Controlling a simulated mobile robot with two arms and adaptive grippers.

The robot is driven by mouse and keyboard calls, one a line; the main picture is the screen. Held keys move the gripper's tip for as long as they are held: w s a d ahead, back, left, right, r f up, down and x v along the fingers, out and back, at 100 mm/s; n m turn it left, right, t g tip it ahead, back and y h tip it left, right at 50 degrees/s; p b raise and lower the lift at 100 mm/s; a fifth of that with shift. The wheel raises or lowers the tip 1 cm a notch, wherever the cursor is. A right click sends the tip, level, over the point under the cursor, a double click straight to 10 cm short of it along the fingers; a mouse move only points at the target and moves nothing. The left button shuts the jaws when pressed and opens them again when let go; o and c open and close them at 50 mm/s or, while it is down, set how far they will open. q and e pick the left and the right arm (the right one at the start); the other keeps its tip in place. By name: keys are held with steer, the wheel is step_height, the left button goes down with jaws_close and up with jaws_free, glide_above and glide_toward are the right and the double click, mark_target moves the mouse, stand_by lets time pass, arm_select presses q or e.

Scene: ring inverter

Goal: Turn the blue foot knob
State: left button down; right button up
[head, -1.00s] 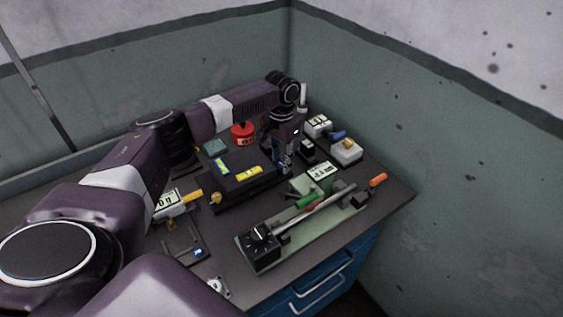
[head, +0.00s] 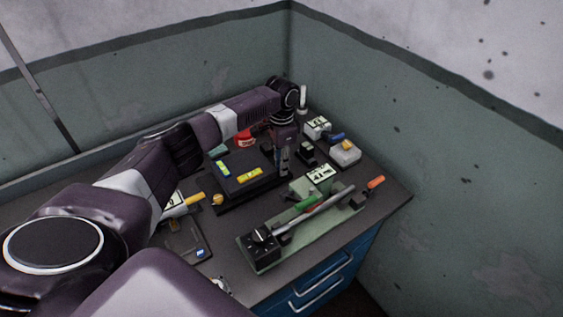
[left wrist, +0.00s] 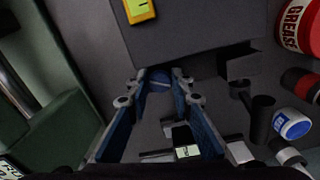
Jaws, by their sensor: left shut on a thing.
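The blue foot knob (left wrist: 158,79) is a small round blue piece at the edge of a dark box, between my fingertips in the left wrist view. The dark box (head: 232,188) lies mid-bench in the head view, with yellow labels on top. My left gripper (head: 284,172) points down at the box's right corner. In the left wrist view my left gripper (left wrist: 159,76) has its fingertips on both sides of the knob, closed on it. In the head view the knob is hidden by the gripper. My right gripper is not in view.
A red grease can (left wrist: 300,28) stands behind the box. A green fixture (head: 262,262) with a metal rod lies along the bench front. A grey box (head: 345,154) and small meters stand to the right, close to the gripper. Walls close off the back and right.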

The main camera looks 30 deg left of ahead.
arm_select(q)
steer(key=shift+r+m, duration=0.1)
steer(key=shift+m, duration=0.9)
steer(key=shift+w, duration=0.1)
steer(key=c, duration=1.7)
jaws_free()
step_height(320, 180, up, 12)
